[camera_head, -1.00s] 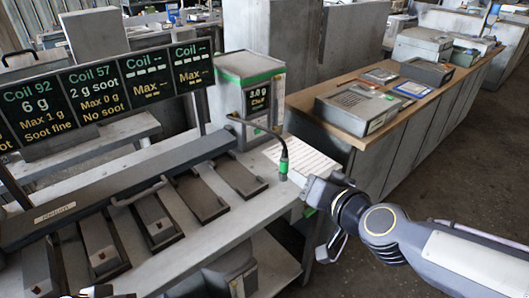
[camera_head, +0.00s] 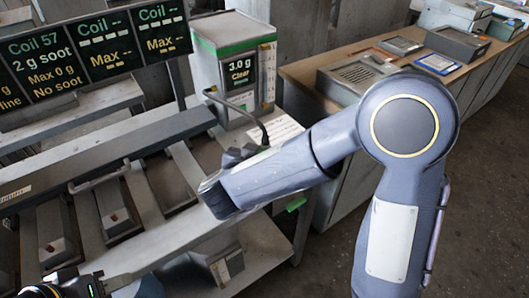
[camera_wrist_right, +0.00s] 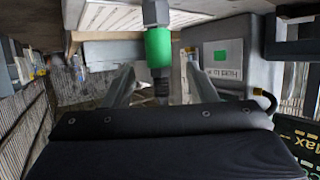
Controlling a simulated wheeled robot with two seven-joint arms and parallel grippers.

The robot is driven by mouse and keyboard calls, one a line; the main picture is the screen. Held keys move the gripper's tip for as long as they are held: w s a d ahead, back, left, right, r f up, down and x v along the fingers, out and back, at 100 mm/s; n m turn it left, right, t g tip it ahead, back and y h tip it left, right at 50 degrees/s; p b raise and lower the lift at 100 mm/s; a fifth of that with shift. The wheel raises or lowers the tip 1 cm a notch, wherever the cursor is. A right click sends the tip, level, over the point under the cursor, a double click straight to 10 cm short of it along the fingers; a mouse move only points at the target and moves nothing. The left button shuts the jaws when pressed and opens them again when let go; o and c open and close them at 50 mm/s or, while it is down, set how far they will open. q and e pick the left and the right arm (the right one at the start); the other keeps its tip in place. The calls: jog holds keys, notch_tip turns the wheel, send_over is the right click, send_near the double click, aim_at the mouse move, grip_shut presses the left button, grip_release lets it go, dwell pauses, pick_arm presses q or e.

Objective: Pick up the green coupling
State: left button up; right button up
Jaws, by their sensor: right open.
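The green coupling (camera_wrist_right: 158,47) hangs below a grey metal fitting in the right wrist view, with a dark stem under it. My right gripper (camera_wrist_right: 160,72) is open, one finger on each side of the coupling. I cannot tell whether either finger touches it.
The grey box with a screen reading "3.0 g Clear" (camera_head: 240,72) stands behind my right arm. Coil displays (camera_head: 95,45) line the back. Handled slots (camera_head: 115,205) fill the left bench. A wooden-topped counter (camera_head: 305,78) runs right; the floor there is clear.

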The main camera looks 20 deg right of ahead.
aim_at(264, 148)
jog(key=x, duration=0.3)
jog(key=shift+w+d+f, duration=0.1)
jog(key=shift+w+d, duration=0.1)
jog(key=shift+w, duration=0.05)
grip_shut()
